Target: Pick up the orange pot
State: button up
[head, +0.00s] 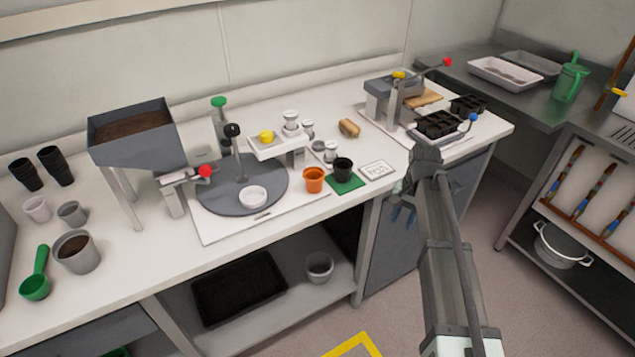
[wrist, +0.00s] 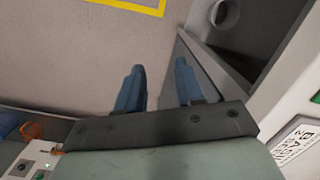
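The orange pot (head: 314,179) stands upright on the white board at the front of the bench, just left of a black pot on a green square. My gripper (head: 398,216) is right of the orange pot, near the bench's front edge, pointing down and apart from it. In the wrist view my gripper (wrist: 160,88) has its two blue fingers spread with a gap between them and nothing held. The orange pot is not clearly seen in the wrist view.
The black pot (head: 343,170) and a small label card (head: 378,171) stand close right of the orange pot. A grey round plate (head: 215,198) with a white dish (head: 253,196) lies to its left. A stand with a yellow knob (head: 266,137) is behind. Floor lies below my gripper.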

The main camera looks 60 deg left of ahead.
jog(key=s+a+r+n, duration=0.1)
jog(key=s+a+r, duration=0.6)
jog(key=a+r, duration=0.4)
jog(key=y, duration=0.1)
send_near(320, 189)
jog(key=shift+n, duration=0.3)
jog(key=f, duration=0.3)
jog(key=a+f, duration=0.1)
jog(key=f, duration=0.2)
jog(key=shift+s+a+f, duration=0.15)
jog(key=shift+f, duration=0.2)
jog(key=shift+c, duration=0.4)
grip_shut()
